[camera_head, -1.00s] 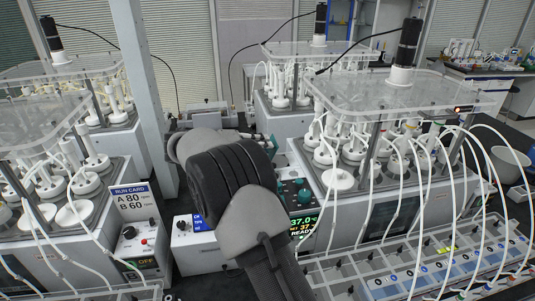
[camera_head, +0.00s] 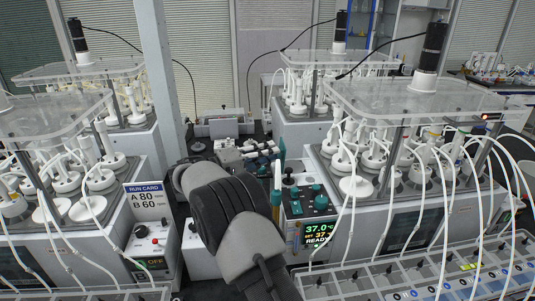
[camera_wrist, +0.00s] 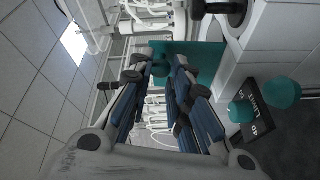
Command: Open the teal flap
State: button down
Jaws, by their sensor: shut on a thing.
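The teal flap (camera_head: 282,153) shows in the head view as a narrow upright strip, seen nearly edge-on, left of the control box with the lit display. In the wrist view the flap (camera_wrist: 205,62) is a broad teal plate beyond the fingertips. My gripper (camera_head: 262,149) is at the left side of the flap. In the wrist view my gripper (camera_wrist: 162,60) has its blue-padded fingers on either side of a small teal knob (camera_wrist: 160,69) in front of the plate. The fingers are shut on this knob; the exact contact is partly hidden.
The control box (camera_head: 311,212) with teal knobs and a display reading 37.0 stands close right of the flap. Reactors with clear lids (camera_head: 430,98) and looping white tubes stand on both sides. A run card box (camera_head: 147,202) is at left.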

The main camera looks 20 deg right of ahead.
jog(key=c, duration=1.5)
grip_release()
jog(key=shift+o, duration=0.2)
notch_tip(320, 180, up, 10)
